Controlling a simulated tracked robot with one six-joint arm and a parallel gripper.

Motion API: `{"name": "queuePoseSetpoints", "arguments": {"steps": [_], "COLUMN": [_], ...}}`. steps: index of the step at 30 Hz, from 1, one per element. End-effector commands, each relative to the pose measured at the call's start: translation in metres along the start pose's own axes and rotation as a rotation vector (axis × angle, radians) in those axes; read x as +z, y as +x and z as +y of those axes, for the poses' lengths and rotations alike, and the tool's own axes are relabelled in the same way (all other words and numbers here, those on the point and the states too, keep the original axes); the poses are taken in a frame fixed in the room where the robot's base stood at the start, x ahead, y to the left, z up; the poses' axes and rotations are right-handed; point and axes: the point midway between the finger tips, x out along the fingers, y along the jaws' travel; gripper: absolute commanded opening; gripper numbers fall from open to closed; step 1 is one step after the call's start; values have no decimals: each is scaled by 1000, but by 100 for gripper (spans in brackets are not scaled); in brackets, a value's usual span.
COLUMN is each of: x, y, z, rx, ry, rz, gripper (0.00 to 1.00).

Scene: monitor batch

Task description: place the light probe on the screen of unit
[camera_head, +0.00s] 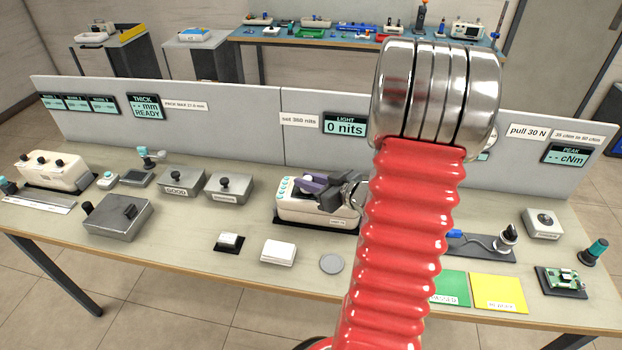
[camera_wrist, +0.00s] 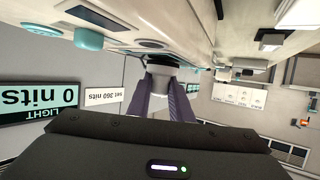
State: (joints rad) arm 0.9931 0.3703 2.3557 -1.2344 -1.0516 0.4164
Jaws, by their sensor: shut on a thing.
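The unit is a white monitor (camera_head: 300,207) with teal buttons along its left side, standing on a dark mat at mid-bench. Its pale body (camera_wrist: 120,12) and teal buttons show upside down at the top of the wrist view. My gripper (camera_head: 308,182) is over the unit, its dark purple fingers low against its top. In the wrist view my gripper (camera_wrist: 160,85) is shut on the pale light probe (camera_wrist: 160,63), whose far end meets or nearly meets the unit. I cannot tell if they touch. The screen is largely hidden. The light display (camera_head: 345,126) reads 0 nits.
A card (camera_head: 299,119) reads "set 360 nits". Left of the unit stand grey boxes with black knobs (camera_head: 228,186). In front lie a small white block (camera_head: 278,251) and a grey disc (camera_head: 332,264). Green (camera_head: 450,288) and yellow (camera_head: 499,291) mats lie at right.

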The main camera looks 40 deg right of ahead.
Motion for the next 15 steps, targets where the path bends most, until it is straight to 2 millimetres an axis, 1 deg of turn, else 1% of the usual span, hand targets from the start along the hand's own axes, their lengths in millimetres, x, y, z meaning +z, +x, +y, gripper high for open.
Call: {"name": "queuePoseSetpoints", "arguments": {"steps": [5,6,13,15], "x": [4,3,3,3], "y": [1,1,1,1], "z": [0,0,0,0], "rx": [0,0,0,0], "ry": [0,0,0,0], "rz": [0,0,0,0], "gripper": [0,22,38,38]}}
